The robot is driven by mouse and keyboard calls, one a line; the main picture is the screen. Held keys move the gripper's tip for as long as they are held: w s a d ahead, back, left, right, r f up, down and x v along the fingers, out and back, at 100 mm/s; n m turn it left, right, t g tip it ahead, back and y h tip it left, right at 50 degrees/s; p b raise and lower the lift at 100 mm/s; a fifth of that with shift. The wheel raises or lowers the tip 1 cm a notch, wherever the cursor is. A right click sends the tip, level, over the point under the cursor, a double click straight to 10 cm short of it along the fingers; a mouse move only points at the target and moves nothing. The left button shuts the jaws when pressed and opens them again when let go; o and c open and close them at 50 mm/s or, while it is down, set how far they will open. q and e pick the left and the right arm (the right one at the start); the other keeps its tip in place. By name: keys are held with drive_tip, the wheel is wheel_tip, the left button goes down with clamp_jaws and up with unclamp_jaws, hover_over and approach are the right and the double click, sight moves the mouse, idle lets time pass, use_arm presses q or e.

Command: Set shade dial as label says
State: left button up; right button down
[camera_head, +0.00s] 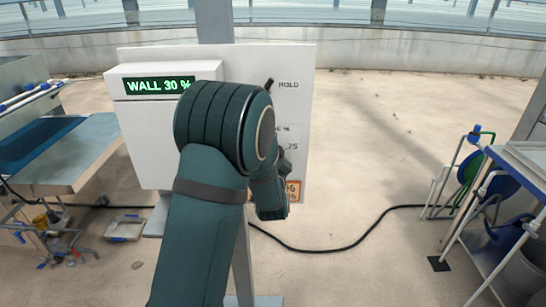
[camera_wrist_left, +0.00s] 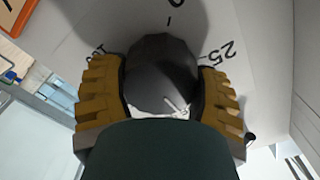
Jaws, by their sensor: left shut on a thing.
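The shade dial is a dark faceted knob (camera_wrist_left: 163,70) on a white panel (camera_head: 305,80). My left gripper (camera_wrist_left: 160,82) is shut around it, with a yellow-brown finger pad on each side. A 0 is printed above the knob and a 25 to its right in the wrist view; a pale mark shows low on the knob. In the head view my arm hides the knob; a 75 and a % sign show beside it. An orange-edged label (camera_head: 294,190) at the panel's lower right is mostly covered; only % signs show. My right gripper is not in view.
A green display (camera_head: 158,86) reads WALL 30 %. A small dark switch (camera_head: 269,84) sits beside the word HOLD. A metal bench (camera_head: 75,160) stands at left and a cart (camera_head: 520,165) at right. A black cable (camera_head: 330,249) crosses the open floor.

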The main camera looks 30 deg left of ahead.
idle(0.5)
use_arm(q)
drive_tip(key=o, duration=1.2)
drive_tip(key=shift+o, duration=0.2)
drive_tip(key=shift+s+d, duration=0.1)
drive_tip(key=v, duration=1.1)
drive_tip(key=shift+s, duration=0.4)
drive_tip(key=shift+d, duration=0.1)
